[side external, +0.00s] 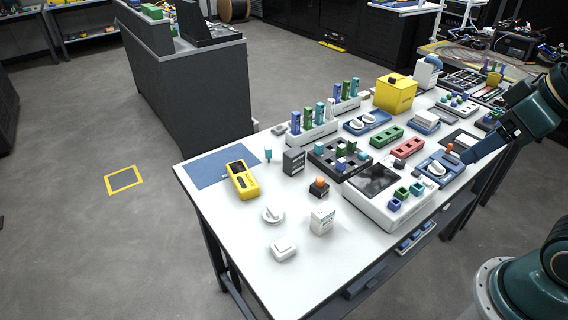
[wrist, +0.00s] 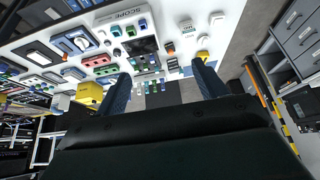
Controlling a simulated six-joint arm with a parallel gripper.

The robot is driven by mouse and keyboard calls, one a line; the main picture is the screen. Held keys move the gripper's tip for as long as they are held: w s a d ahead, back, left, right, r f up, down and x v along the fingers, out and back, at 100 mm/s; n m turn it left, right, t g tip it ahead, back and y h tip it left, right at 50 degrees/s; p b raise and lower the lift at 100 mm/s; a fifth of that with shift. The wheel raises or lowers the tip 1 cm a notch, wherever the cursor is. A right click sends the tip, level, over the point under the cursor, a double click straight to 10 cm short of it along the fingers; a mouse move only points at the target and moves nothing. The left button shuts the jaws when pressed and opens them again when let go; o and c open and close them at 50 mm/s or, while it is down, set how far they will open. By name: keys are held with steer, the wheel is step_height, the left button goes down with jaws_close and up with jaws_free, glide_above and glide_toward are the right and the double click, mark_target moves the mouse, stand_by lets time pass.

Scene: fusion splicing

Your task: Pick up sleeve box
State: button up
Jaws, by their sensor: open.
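A small white box (side external: 322,220) with a printed label stands upright near the front edge of the white table. I take it for the sleeve box, but its print is too small to read. A similar small white labelled box shows near the top of the wrist view (wrist: 187,27). My gripper (wrist: 162,87) is open, with its two blue fingers wide apart and nothing between them. In the side view my gripper (side external: 470,154) is above the table's right part, well to the right of and apart from the white box.
The scope unit (side external: 375,190) stands between my gripper and the white box. The front-left tabletop is mostly clear.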

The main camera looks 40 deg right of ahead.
steer(key=g, duration=0.6)
glide_above(324, 210)
step_height(324, 210, down, 18)
steer(key=shift+w, duration=0.1)
steer(key=shift+f, duration=4.25)
steer(key=shift+f, duration=0.1)
